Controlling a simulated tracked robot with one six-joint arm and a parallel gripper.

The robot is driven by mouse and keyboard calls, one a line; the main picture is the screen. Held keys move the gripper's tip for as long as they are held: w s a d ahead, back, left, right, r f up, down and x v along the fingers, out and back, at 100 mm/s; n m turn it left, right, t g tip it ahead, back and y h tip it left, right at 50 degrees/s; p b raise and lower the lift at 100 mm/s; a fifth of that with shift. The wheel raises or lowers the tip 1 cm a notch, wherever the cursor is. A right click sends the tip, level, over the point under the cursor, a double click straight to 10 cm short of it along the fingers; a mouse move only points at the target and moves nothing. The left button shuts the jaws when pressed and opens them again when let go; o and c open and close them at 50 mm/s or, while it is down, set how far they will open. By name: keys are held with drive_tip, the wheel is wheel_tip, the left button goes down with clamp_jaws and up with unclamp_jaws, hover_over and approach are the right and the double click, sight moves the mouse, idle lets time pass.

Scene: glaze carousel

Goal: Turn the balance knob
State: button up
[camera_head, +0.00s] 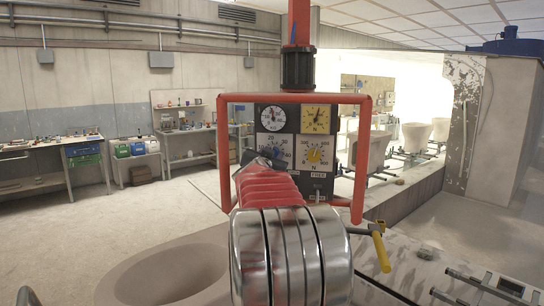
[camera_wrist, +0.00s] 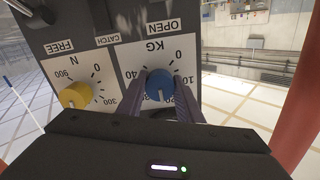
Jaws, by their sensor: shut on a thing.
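A blue knob (camera_wrist: 160,86) sits on a white dial plate marked KG (camera_wrist: 158,58) in the wrist view. The two dark fingers of my gripper (camera_wrist: 158,92) stand on either side of it and are shut on it. The knob has a pale pointer line on its face. No label reading "balance" shows. In the head view my gripper (camera_head: 270,157) reaches the lower left dial of the dark panel (camera_head: 318,183), and my arm hides much of that dial.
A yellow knob (camera_wrist: 75,95) on a plate marked N is beside the blue one. Above are a white gauge (camera_head: 271,122) and a yellow gauge (camera_head: 316,119). A red tubular frame (camera_head: 361,150) surrounds the panel, with bars close on both sides. A yellow-handled lever (camera_head: 381,250) is lower right.

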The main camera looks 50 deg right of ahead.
drive_tip(key=shift+m, duration=1.5)
drive_tip(key=o, duration=1)
drive_tip(key=shift+o, duration=0.2)
drive_tip(key=v, duration=1.3)
drive_tip(key=shift+s+a, duration=0.25)
drive_tip(key=shift+a, duration=0.1)
